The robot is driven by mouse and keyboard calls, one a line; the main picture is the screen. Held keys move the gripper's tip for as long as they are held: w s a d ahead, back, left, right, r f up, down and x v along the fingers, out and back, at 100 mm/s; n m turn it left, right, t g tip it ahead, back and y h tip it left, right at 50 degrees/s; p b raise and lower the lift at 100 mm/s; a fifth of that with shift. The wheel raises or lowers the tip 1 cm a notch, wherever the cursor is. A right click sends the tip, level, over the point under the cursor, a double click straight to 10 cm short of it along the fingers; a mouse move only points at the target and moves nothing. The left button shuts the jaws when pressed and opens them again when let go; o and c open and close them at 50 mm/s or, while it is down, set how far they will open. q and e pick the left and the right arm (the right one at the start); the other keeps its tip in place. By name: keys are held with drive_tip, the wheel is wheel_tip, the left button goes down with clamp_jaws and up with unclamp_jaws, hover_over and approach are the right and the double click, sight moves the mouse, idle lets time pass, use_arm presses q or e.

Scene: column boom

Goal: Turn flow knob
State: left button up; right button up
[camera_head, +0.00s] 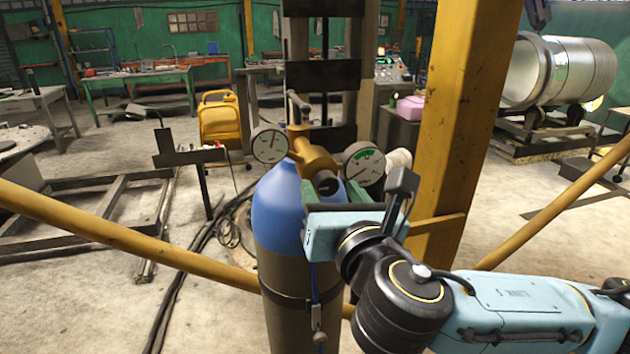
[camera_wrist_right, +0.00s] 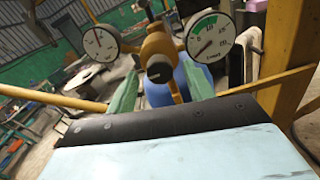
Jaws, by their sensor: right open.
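A brass regulator (camera_head: 312,155) with two round white gauges sits on top of a blue gas cylinder (camera_head: 277,208). Its dark round flow knob (camera_head: 326,183) faces me, and it also shows in the right wrist view (camera_wrist_right: 159,71). My right gripper (camera_head: 322,202) is just in front of and below the regulator. In the right wrist view my right gripper (camera_wrist_right: 162,93) has its two green fingers spread, one on each side of the regulator's lower body, with the knob between and slightly beyond them. I cannot tell whether they touch it. My left gripper is out of view.
The left gauge (camera_head: 269,145) and right gauge (camera_head: 364,163) stand out close to the gripper. A yellow column (camera_head: 462,120) rises right behind my arm. A yellow rail (camera_head: 120,238) crosses at left. A dark metal frame (camera_head: 90,215) lies on the floor.

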drive_tip(key=shift+x, duration=0.9)
drive_tip(key=shift+s, duration=0.1)
drive_tip(key=c, duration=1)
drive_tip(key=shift+o, duration=0.2)
